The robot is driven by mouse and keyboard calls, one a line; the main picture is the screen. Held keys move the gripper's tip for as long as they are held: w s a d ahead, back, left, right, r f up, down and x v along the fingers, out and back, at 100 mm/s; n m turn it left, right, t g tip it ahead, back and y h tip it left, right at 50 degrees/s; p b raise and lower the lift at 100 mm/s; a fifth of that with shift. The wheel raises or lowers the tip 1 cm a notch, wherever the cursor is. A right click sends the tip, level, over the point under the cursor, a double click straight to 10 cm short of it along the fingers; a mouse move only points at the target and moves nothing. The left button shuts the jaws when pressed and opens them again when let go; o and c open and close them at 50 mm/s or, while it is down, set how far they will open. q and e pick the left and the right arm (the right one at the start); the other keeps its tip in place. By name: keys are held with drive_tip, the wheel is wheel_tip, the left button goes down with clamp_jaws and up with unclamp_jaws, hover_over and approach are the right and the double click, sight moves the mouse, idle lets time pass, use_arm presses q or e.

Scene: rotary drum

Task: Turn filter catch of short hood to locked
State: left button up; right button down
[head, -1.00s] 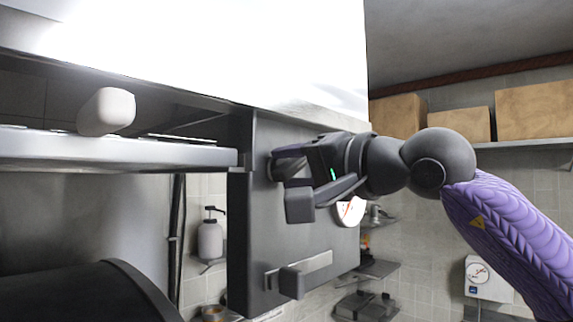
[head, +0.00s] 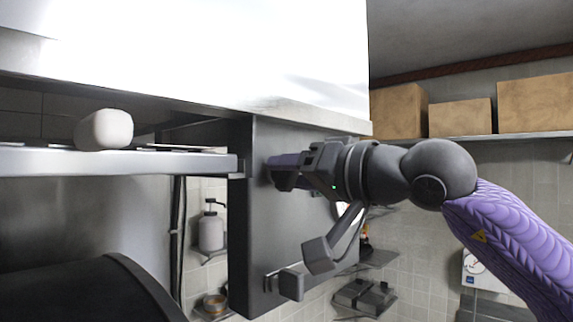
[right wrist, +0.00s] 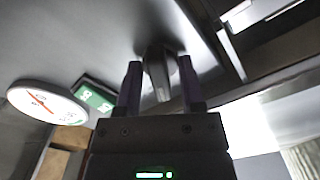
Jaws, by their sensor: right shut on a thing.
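The filter catch (right wrist: 157,75) is a grey, stubby lever on a dark grey panel (head: 247,225), which I take to be part of the hood. In the right wrist view it sits between the two fingers of my right gripper (right wrist: 160,82), which is shut on it. In the head view my right gripper (head: 280,172) reaches in from the right to the upper part of the panel and hides the catch. I cannot read the catch's locked mark. My left gripper is not in view.
A second grey block handle (head: 290,284) juts from the panel's lower part. A white round gauge with a red needle (right wrist: 45,101) and a green label (right wrist: 95,96) are near the gripper. A metal shelf (head: 110,160) is left; cardboard boxes (head: 460,117) stand far right.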

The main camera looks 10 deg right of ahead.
drive_tip(key=shift+f, duration=0.1)
drive_tip(key=n, duration=0.5)
drive_tip(key=shift+c, duration=2.4)
unclamp_jaws()
drive_tip(key=shift+d, duration=0.1)
drive_tip(key=shift+s+d, duration=0.2)
drive_tip(key=shift+s, duration=0.1)
drive_tip(key=b+v, duration=0.2)
drive_tip(key=v, duration=0.5)
drive_tip(key=shift+s+d, duration=0.15)
drive_tip(key=shift+s, duration=0.05)
drive_tip(key=o, duration=0.5)
